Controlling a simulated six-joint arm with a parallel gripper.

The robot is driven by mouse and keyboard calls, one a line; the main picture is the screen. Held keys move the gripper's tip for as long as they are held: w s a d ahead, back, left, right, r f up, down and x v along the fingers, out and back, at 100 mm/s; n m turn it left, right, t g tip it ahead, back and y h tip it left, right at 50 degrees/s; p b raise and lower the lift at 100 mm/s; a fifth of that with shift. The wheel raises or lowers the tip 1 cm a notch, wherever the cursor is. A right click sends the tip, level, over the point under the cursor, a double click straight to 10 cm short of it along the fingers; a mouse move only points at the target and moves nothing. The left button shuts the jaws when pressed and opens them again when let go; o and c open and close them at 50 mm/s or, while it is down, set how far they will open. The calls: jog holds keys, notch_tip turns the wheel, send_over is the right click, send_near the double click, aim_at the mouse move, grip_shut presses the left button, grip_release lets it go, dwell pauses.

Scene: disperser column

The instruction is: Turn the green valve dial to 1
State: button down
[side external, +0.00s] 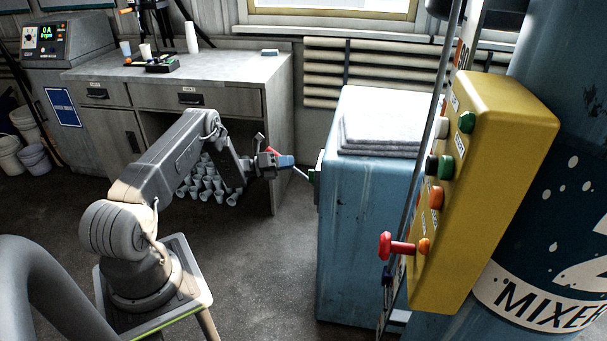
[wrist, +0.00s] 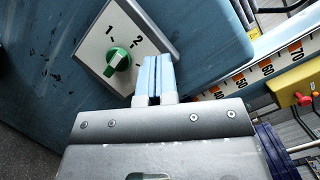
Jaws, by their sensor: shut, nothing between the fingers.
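The green valve dial (wrist: 118,60) sits on a pale square plate (wrist: 92,54) marked 1 and 2, fixed to the blue cabinet (wrist: 55,75). I cannot tell surely which mark the dial points to. In the side external view the dial (side external: 312,176) is a small green spot on the cabinet's left face. My gripper (wrist: 153,60) has its two pale blue fingers together with nothing between them. In the wrist view they lie to the right of the dial, over the plate's lower right edge. In the side view my gripper (side external: 305,175) is close to the dial; contact cannot be told.
Folded white cloths (side external: 380,132) lie on the cabinet. A grey workbench (side external: 215,68) with cups is behind my arm. Floor in front of the cabinet is clear.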

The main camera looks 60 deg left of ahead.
jog(key=s+d+f+n+y, duration=0.3)
jog(key=s+d+n+y, duration=0.45)
jog(key=n, duration=0.55)
jog(key=y, duration=0.1)
send_near(312, 172)
jog(key=w+d, duration=0.3)
jog(key=w, duration=0.1)
jog(key=shift+w+a, duration=1.3)
jog(key=shift+w, duration=0.05)
jog(key=shift+w+a+r+n+g, duration=0.1)
jog(key=shift+n+g, duration=0.2)
jog(key=shift+g, duration=0.4)
jog(key=shift+n+g, duration=0.3)
